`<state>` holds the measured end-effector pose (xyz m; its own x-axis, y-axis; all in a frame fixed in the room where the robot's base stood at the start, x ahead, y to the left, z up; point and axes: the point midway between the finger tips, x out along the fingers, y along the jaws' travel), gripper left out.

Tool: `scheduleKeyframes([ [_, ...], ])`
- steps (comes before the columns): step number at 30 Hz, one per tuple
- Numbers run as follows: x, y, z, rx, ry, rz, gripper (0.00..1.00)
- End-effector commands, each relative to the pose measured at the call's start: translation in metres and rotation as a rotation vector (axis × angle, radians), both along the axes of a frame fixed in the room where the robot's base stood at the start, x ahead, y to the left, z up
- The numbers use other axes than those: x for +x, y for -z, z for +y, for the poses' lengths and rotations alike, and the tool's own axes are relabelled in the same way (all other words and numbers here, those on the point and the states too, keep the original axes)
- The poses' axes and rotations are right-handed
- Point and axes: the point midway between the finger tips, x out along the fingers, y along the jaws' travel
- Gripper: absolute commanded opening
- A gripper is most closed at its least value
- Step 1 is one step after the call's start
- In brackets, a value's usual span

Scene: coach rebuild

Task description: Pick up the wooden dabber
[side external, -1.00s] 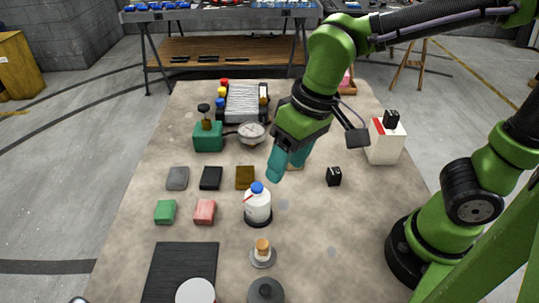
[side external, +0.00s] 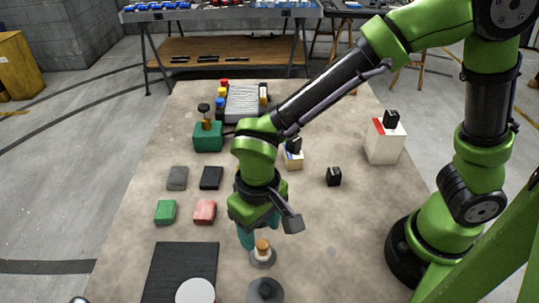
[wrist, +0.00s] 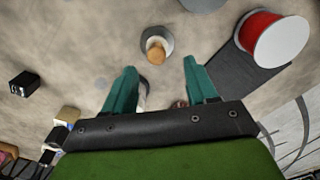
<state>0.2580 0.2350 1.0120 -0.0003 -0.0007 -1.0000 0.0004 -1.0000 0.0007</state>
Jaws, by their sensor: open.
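The wooden dabber (side external: 262,247) is a short tan wooden piece standing in a small round grey dish (side external: 264,262) near the front of the table. In the wrist view the dabber (wrist: 156,50) shows ahead of my fingertips, roughly centred between them, with the dish's rim (wrist: 166,34) around it. My gripper (side external: 259,234) has teal fingers pointing down, just behind the dabber in the side view. In the wrist view my gripper (wrist: 160,68) is open, with its fingers spread and nothing held. Whether a finger touches the dabber cannot be told.
Green (side external: 165,211) and red (side external: 205,211) blocks sit further back. Table right of the dish is clear.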

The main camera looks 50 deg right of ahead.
Motion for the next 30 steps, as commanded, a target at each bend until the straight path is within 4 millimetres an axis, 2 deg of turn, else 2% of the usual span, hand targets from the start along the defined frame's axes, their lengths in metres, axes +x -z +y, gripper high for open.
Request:
scheduleKeyframes([
  [7,-0.001,0.019,-0.002,-0.002,0.002,0.003,0.57],
  [15,-0.001,0.057,-0.005,-0.002,0.0,0.002,0.57],
  [24,0.0,0.061,-0.005,0.001,0.001,0.0,0.57],
  [30,0.0,0.06,-0.005,0.001,0.0,0.0,0.27],
])
